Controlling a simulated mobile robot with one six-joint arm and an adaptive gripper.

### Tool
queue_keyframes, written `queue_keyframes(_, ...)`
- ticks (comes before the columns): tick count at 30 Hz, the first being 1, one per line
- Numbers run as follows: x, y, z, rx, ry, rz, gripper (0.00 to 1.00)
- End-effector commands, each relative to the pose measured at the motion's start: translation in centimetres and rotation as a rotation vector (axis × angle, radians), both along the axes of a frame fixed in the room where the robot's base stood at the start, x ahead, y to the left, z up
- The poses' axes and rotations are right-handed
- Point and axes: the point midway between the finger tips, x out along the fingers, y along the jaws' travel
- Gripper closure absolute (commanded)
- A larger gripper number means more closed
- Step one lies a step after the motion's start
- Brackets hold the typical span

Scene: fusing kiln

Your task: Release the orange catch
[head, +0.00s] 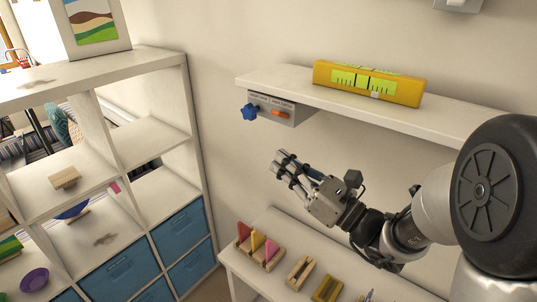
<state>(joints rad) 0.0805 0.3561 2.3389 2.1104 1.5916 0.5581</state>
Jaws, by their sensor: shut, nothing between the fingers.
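The orange catch (281,114) sits on the front of a small grey box (295,112) fixed under the white wall shelf. A blue star-shaped knob (250,112) is on the same box, to the left of the catch. Small labels above both are too small to read. My gripper (281,161) is below the box in the picture, shut and empty, its fingers pointing up and left. It appears apart from the catch.
A yellow box-shaped device (368,83) rests on the wall shelf (440,117). Below my gripper, a white table (240,263) holds a wooden rack with coloured pieces (258,245) and small wooden items. A white shelving unit (196,130) with blue bins stands at left.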

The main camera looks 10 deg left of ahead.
Motion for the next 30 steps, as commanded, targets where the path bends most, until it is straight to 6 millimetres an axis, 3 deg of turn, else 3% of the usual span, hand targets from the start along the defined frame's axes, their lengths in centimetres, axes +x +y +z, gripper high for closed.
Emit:
queue_keyframes(3,-1.3,-2.3,-0.6,0.000,0.005,-0.008,1.00)
queue_keyframes(11,-3.2,-4.5,-1.2,0.000,0.002,-0.002,1.00)
queue_keyframes(26,-3.4,-4.6,-1.3,0.000,0.002,-0.001,1.00)
queue_keyframes(30,-4.9,-3.3,-1.3,-0.058,-0.028,0.055,1.00)
